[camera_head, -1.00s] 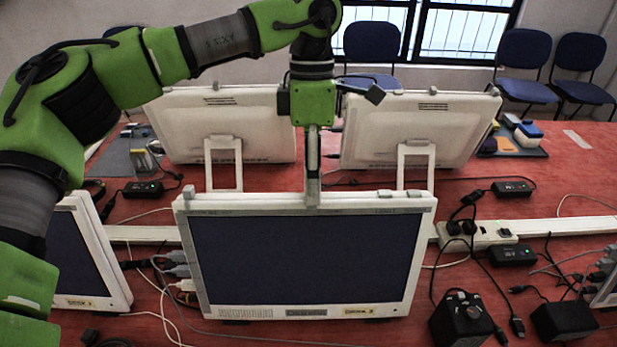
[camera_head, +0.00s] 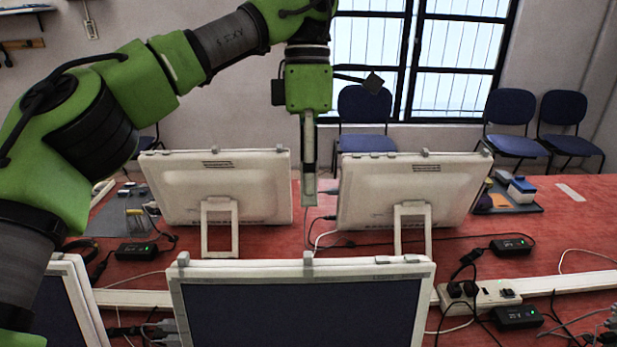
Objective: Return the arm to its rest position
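My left arm, green and grey, reaches in from the left. My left gripper (camera_head: 309,192) points straight down above and behind the front middle monitor (camera_head: 300,268), in line with the gap between the two rear monitors. Its fingers show edge-on as one narrow grey strip, so I cannot tell whether they are open or shut. I see nothing hanging from it. Red table shows between its tip and the monitor's top edge. My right gripper is not in view.
Two white monitors, rear left (camera_head: 215,187) and rear right (camera_head: 408,190), stand on the red table (camera_head: 560,225). Another monitor (camera_head: 70,302) is at front left. A power strip (camera_head: 482,294), black adapters (camera_head: 511,246) and loose cables lie at right. Blue chairs (camera_head: 364,118) stand behind.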

